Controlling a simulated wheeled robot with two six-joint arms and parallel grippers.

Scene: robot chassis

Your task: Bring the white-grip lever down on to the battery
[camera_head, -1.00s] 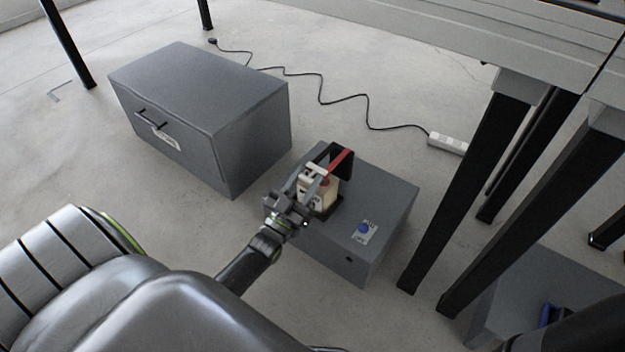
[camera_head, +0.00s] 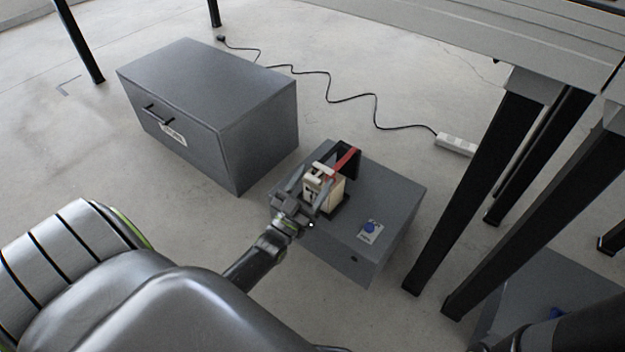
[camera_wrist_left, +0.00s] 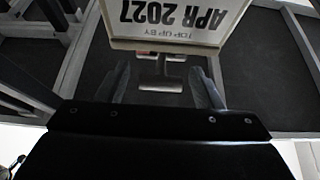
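The cream battery (camera_head: 326,190) stands on a low grey box (camera_head: 385,190). In the left wrist view its label (camera_wrist_left: 175,22) reads APR 2027, upside down. A red lever arm (camera_head: 347,158) rises by a black bracket (camera_head: 352,172) behind the battery. A pale grip (camera_head: 318,168) shows above the battery; whether it touches the battery is unclear. My left gripper (camera_head: 308,191) is at the battery's near side. In the left wrist view my left gripper (camera_wrist_left: 162,84) has its fingers apart, with a pale T-shaped piece (camera_wrist_left: 160,82) between or beyond them. My right gripper is out of view.
A larger grey drawer cabinet (camera_head: 215,95) stands behind left. Black table legs (camera_head: 470,190) rise at right. A cable runs over the floor to a white power strip (camera_head: 456,144).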

